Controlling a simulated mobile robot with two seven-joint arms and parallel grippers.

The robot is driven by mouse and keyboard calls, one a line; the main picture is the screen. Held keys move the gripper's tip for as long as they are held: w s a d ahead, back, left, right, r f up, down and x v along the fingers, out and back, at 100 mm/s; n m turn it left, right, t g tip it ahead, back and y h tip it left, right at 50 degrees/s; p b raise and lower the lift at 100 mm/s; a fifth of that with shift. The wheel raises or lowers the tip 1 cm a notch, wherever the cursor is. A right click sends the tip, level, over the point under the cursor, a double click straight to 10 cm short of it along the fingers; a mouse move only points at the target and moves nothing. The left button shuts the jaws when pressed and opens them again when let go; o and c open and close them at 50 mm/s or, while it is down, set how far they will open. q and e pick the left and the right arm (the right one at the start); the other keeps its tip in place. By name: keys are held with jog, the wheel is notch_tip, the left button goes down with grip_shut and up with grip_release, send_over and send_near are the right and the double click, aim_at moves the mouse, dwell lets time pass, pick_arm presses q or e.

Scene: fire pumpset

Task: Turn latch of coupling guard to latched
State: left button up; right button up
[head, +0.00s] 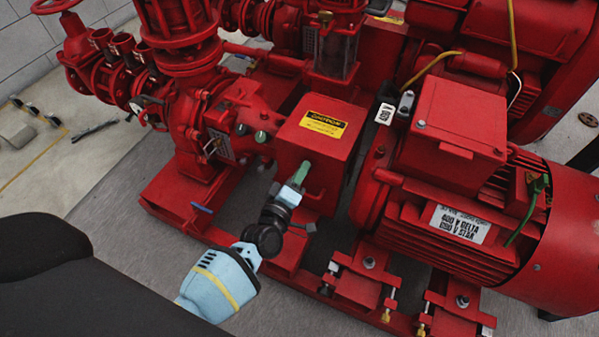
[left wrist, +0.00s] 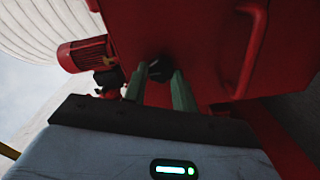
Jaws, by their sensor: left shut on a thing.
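The coupling guard (head: 338,150) is a red box with a yellow caution label, between the pump and the motor in the head view. My left gripper (head: 303,172) is at its front face, with green fingertips against it. In the left wrist view the guard's red face (left wrist: 205,45) fills the top. A small dark latch (left wrist: 158,70) sits between the two fingertips of the left gripper (left wrist: 159,80), which is shut on it. In the head view the fingers hide the latch. Its exact angle is hard to tell. My right gripper is not in view.
A red handle (left wrist: 250,45) stands out from the guard just right of the fingers. The large red motor (head: 460,205) is to the right, and the pump casing (head: 195,125) with pipes is to the left. Bare floor (head: 130,225) lies in front at left.

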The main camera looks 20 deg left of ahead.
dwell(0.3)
pick_arm(q)
jog(key=o, duration=0.9)
jog(key=shift+o, duration=0.5)
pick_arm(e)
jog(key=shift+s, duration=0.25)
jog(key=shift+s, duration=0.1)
pick_arm(q)
jog(key=s+p, duration=0.2)
jog(key=s, duration=0.6)
jog(key=shift+a, duration=0.15)
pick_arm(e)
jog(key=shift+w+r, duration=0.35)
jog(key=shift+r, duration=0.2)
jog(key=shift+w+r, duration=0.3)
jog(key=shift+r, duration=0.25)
pick_arm(q)
jog(key=shift+w, duration=0.1)
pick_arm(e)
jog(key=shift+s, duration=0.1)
